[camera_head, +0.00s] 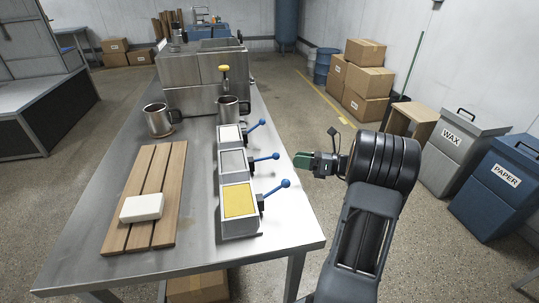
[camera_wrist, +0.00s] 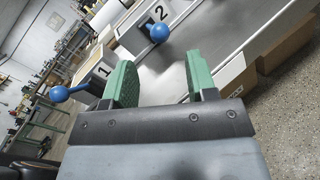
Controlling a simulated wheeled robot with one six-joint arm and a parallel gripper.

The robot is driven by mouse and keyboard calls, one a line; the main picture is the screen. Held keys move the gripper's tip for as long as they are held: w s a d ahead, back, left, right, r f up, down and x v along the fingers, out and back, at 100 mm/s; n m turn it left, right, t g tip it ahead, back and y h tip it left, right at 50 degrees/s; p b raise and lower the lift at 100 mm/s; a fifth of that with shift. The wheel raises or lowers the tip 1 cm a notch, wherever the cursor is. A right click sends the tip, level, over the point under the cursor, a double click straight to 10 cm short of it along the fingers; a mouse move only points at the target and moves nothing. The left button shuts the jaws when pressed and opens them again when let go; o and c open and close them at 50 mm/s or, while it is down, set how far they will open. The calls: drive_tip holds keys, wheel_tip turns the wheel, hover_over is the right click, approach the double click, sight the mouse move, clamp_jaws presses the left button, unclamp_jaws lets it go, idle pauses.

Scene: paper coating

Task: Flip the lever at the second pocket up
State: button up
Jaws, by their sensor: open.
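Three metal pockets stand in a row on the table, each with a blue-knobbed lever on its right side in the head view. The second pocket (camera_head: 233,162) is the middle one. Its lever (camera_head: 276,156) sticks out to the right, tilted slightly up. In the wrist view, the pocket marked 2 (camera_wrist: 165,12) is at the top, and its blue knob (camera_wrist: 159,32) lies just beyond the gap between my green fingers. My gripper (camera_head: 299,160) is open and empty, right of the middle knob and apart from it. It also shows in the wrist view (camera_wrist: 160,60).
The near lever knob (camera_head: 286,183) and far lever knob (camera_head: 262,122) flank the middle one. The pocket marked 1 (camera_wrist: 97,74) is left in the wrist view. A wooden rack (camera_head: 133,205) with a white block (camera_head: 142,207) lies left.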

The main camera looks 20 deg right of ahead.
sight(265, 158)
drive_tip(key=x, duration=0.9)
drive_tip(key=shift+w+a, duration=0.2)
drive_tip(key=shift+a, duration=0.1)
drive_tip(key=shift+c, duration=0.5)
clamp_jaws()
